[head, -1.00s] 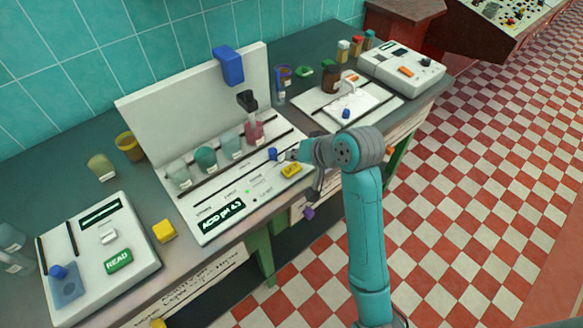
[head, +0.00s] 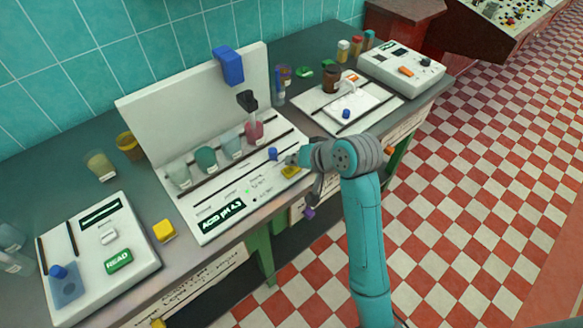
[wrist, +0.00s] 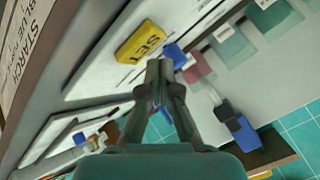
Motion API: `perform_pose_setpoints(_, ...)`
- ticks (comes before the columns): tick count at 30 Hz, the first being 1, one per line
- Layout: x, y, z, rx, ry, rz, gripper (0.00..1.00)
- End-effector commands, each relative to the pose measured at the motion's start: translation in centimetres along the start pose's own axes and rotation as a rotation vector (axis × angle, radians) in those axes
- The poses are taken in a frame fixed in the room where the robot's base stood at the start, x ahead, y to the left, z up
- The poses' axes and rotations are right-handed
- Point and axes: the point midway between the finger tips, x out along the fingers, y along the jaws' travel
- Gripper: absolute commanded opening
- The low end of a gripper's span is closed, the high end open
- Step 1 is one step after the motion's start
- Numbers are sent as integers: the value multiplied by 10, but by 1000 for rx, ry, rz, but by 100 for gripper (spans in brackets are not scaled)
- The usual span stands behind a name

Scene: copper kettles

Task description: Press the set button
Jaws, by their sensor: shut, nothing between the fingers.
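The set button is a yellow block marked SET in the wrist view (wrist: 140,43). It also shows in the head view (head: 289,173), near the front right of the white panel (head: 215,205), partly covered by my gripper. My gripper (wrist: 158,66) is shut and empty, its fingertips together just beside the button in the wrist picture. In the head view my gripper (head: 293,160) is over the panel's right end, close to the button. I cannot tell whether the fingertips touch it.
A blue knob (head: 272,154) sits left of my gripper. Several beakers, including a pink one (head: 254,131), stand in a row behind it. A black-and-blue clamp (head: 247,100) hangs above them. A white scale-like tray (head: 345,102) lies to the right.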

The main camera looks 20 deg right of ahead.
Motion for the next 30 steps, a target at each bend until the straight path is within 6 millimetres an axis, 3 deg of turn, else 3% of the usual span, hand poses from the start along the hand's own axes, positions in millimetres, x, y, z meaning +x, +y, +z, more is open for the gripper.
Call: perform_pose_setpoints(30,6,4,5,1,-1,1,0)
